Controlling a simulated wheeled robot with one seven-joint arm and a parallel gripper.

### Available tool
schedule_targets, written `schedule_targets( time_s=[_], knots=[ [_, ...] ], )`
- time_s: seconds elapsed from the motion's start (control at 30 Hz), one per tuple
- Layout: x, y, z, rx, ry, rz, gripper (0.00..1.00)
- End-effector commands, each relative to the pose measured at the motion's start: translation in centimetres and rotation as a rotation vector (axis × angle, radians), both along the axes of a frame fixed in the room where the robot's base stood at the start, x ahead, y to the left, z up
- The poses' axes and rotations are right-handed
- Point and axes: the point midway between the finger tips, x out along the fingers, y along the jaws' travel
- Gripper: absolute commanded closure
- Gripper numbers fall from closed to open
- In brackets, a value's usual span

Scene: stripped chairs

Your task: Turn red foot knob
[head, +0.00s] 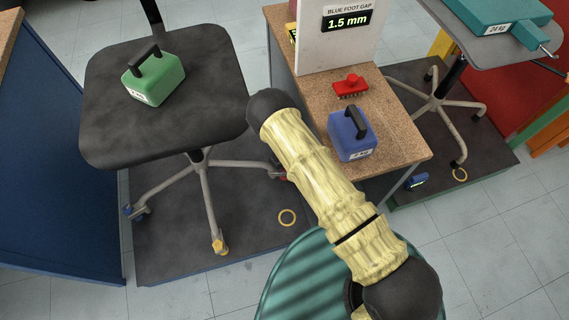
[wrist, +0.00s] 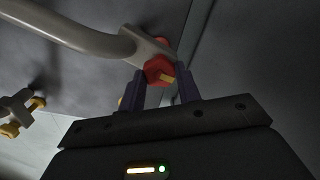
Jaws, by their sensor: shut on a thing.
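The red foot knob (wrist: 158,70) sits at the end of a grey chair-base leg (wrist: 75,33) in the wrist view. It has flat sides and a small yellow mark. My gripper (wrist: 161,84) has one dark finger on each side of it and is shut on it. In the head view a bit of the red foot knob (head: 281,176) shows beside my arm. My gripper is hidden there behind my arm. The stripped chair (head: 205,110) stands on a dark mat, with a blue foot knob (head: 130,211) and a yellow foot knob (head: 219,246) on other legs.
A green weight (head: 155,84) rests on the chair seat. A yellow ring (head: 287,210) lies on the mat.

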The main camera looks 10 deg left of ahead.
Motion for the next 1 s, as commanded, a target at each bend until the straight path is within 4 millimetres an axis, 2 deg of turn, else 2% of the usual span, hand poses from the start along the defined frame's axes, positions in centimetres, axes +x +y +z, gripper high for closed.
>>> schedule_targets(
  time_s=[0.23,0.27,0.37,0.73,0.87,1.0],
  knots=[
    [0.1,0.2,0.1,0.004,-0.004,0.001,0.90],
    [0.1,0.2,0.1,0.004,-0.004,0.001,0.65],
    [0.1,0.2,0.1,0.004,-0.004,0.002,0.45],
    [0.1,0.1,0.4,0.002,-0.001,0.001,0.45],
    [0.1,0.0,1.8,0.002,-0.002,-0.001,0.45],
    [0.2,0.0,4.3,0.002,-0.002,-0.002,0.45]
  ],
)
